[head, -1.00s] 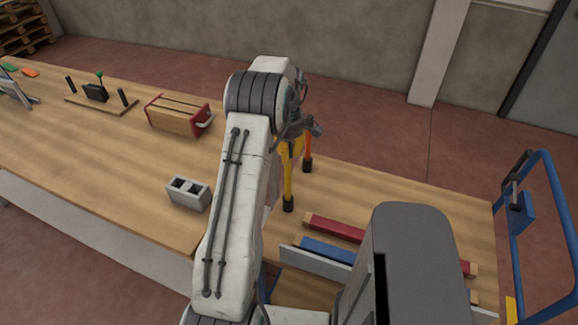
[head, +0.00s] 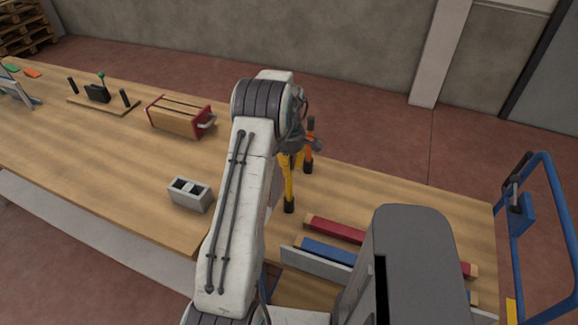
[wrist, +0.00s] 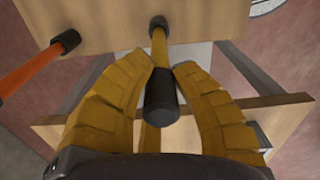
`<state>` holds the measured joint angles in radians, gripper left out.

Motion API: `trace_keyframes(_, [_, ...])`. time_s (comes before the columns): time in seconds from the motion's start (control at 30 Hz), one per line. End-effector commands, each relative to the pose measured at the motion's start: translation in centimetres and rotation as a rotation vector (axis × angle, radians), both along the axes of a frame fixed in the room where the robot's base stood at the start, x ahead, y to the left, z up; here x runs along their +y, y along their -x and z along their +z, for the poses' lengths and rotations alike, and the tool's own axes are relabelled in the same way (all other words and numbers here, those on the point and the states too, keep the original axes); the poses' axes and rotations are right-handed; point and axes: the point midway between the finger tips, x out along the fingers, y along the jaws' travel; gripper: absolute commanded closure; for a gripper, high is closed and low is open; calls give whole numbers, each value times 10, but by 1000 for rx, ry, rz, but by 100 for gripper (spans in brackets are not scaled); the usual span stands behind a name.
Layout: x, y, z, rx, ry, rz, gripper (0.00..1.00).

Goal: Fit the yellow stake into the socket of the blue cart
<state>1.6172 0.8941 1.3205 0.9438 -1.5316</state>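The yellow stake (head: 289,186) has black ends and stands upright at the table's far side, its top partly hidden by my arm in the head view. In the wrist view, the yellow stake's near black cap (wrist: 162,96) lies between the yellow fingers of my gripper (wrist: 168,67). The fingers are apart, with a small gap on each side of the cap. My gripper is open around the stake's upper end. The blue cart (head: 566,214) shows in part at the right edge of the head view. I cannot make out its socket.
An orange stake (head: 309,155) with black ends stands close by; it also shows in the wrist view (wrist: 24,74). Red (head: 335,228) and blue (head: 327,251) bars lie near the table's front. A grey block (head: 189,196) and a red-ended wooden box (head: 178,117) are left of my arm.

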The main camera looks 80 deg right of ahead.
Motion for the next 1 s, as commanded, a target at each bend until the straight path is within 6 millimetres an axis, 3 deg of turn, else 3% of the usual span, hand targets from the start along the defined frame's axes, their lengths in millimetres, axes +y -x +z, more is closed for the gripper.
trace_keyframes(0.2, [0,0,0,0,-1,0,59])
trace_keyframes(0.57, [0,0,6,0,0,0,59])
trace_keyframes(1.0, [-2,0,75,0,3,0,59])
